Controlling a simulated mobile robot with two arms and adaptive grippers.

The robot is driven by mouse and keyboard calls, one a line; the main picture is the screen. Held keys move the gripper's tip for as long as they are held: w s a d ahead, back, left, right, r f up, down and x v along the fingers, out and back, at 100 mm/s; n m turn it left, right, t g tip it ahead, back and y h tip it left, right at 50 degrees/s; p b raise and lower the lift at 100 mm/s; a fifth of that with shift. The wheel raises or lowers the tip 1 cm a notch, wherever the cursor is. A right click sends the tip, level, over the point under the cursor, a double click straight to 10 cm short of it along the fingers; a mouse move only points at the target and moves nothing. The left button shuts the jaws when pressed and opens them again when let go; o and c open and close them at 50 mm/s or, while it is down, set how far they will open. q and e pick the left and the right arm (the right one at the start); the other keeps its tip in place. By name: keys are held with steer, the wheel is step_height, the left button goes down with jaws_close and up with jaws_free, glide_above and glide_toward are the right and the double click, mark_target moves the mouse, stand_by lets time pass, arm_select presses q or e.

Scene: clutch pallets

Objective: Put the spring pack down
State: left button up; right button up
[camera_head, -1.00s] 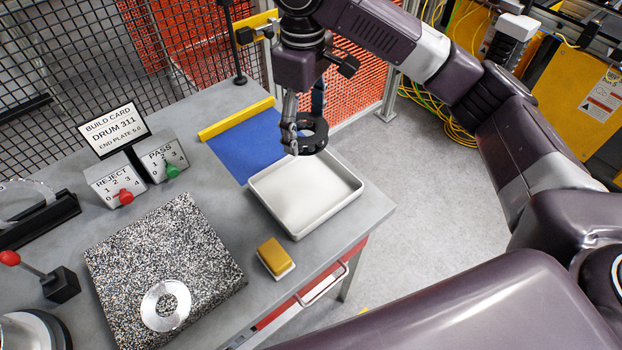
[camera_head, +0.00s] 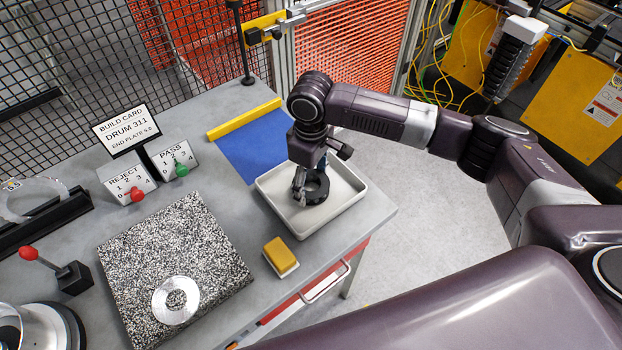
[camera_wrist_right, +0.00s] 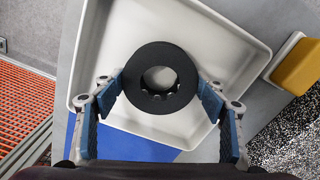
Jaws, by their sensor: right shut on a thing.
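The spring pack, a thick black ring (camera_head: 315,188), is in my right gripper (camera_head: 308,182), inside the outline of the white tray (camera_head: 352,206). In the right wrist view the ring (camera_wrist_right: 178,68) sits between the blue-padded fingers of the right gripper (camera_wrist_right: 160,90), which close on its two sides. The tray (camera_wrist_right: 110,40) lies beneath it. I cannot tell whether the ring touches the tray floor. My left gripper is not in view.
A yellow block on a white base (camera_head: 280,256) stands by the tray's near left corner. A blue mat (camera_head: 255,150) with a yellow bar (camera_head: 245,118) lies behind. Reject (camera_head: 127,184) and pass (camera_head: 172,158) counters stand left.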

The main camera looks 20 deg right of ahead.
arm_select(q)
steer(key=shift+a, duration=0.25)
arm_select(e)
steer(key=shift+f, duration=0.1)
steer(key=o, duration=1.3)
steer(key=shift+c, duration=0.2)
arm_select(q)
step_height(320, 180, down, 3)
steer(key=b, duration=0.2)
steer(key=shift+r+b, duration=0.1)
steer(key=shift+b, duration=0.3)
arm_select(e)
step_height(320, 180, up, 12)
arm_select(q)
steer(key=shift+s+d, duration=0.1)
